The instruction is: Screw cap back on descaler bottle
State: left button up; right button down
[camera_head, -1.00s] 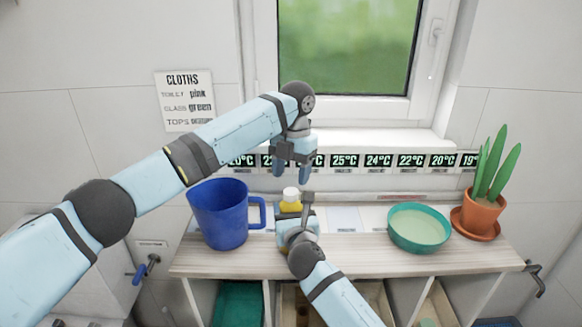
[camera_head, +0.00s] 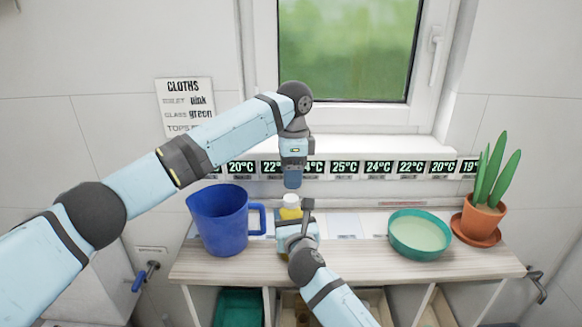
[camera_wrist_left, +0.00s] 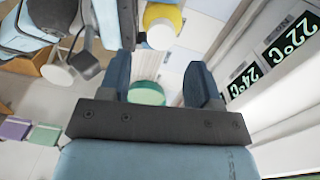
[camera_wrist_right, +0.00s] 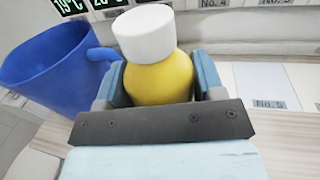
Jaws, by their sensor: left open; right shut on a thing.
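The descaler bottle is yellow (camera_head: 288,213) and stands upright at the back of the counter. A white cap (camera_wrist_right: 143,33) sits on its top; the thread is hidden. My right gripper (camera_head: 291,222) is shut around the bottle's body, which shows between its fingers in the right wrist view (camera_wrist_right: 160,80). My left gripper (camera_head: 293,184) is open and empty, pointing down a little above the cap. In the left wrist view, the white cap (camera_wrist_left: 159,36) and yellow bottle (camera_wrist_left: 164,14) lie beyond and above the gap between its fingers.
A blue jug (camera_head: 220,218) stands close left of the bottle. A teal bowl (camera_head: 420,234) and a potted plant (camera_head: 480,215) stand to the right. Temperature cards (camera_head: 345,167) line the back. The wooden counter (camera_head: 360,262) is clear in front of the bowl.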

aim_at(291, 198)
pick_arm(q)
jog(key=n, duration=0.7)
jog(key=shift+r, duration=0.25)
jog(key=n, duration=0.4)
jog(key=shift+r, duration=0.15)
jog(key=n, duration=0.4)
jog(key=shift+r, duration=0.15)
jog(key=n, duration=0.6)
jog(key=shift+r, duration=0.15)
jog(key=shift+f, duration=4.05)
jog(key=c, duration=0.9)
